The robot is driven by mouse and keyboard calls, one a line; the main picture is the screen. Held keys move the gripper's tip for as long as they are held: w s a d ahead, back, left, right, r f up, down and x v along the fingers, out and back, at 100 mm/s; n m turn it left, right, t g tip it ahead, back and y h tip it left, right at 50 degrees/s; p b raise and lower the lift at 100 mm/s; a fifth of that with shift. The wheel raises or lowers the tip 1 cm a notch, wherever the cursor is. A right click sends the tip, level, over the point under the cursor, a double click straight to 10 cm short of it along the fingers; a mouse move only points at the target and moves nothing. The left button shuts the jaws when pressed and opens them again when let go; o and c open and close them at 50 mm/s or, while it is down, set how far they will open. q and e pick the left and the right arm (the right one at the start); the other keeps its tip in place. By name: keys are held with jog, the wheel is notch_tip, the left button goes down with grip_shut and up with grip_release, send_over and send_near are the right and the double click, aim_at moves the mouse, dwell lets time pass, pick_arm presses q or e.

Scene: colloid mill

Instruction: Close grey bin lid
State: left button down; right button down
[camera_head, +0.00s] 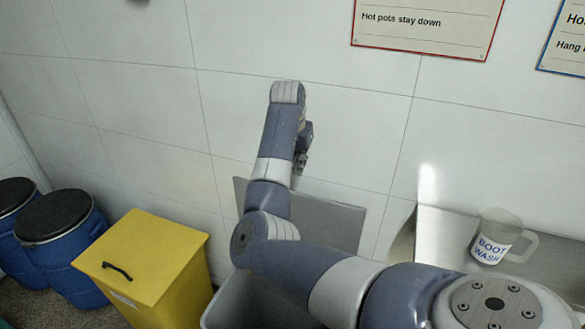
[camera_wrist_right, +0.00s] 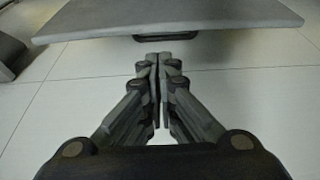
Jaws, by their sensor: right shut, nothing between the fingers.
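The grey bin (camera_head: 262,306) stands at the bottom middle of the head view, partly hidden by my right arm. Its grey lid (camera_head: 335,219) stands raised and open against the wall behind. In the right wrist view the lid (camera_wrist_right: 180,18) spans the top of the picture, with a dark handle (camera_wrist_right: 166,37) below its edge. My right gripper (camera_head: 301,160) is above the lid near the wall in the head view. In the right wrist view my right gripper (camera_wrist_right: 160,62) is shut and empty, its fingertips just below the handle and seemingly apart from it. My left gripper is not in view.
A yellow bin (camera_head: 150,245) with a closed lid stands left of the grey bin. Blue drums (camera_head: 60,245) with black lids stand farther left. A metal counter (camera_head: 440,235) with a boot wash jug (camera_head: 495,237) is at the right. The tiled wall is close behind the lid.

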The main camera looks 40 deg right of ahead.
jog(key=shift+s+d+f+p, duration=0.15)
jog(key=shift+s+d+f, duration=0.1)
jog(key=shift+f, duration=0.35)
jog(key=shift+s+d+f+p, duration=0.15)
jog(key=shift+s+d+f, duration=0.1)
jog(key=shift+f, duration=0.35)
jog(key=x, duration=0.6)
jog(key=shift+w+p, duration=0.35)
jog(key=shift+p, duration=0.05)
jog(key=shift+w+f, duration=0.1)
jog(key=shift+w, duration=0.05)
jog(key=shift+a, duration=0.1)
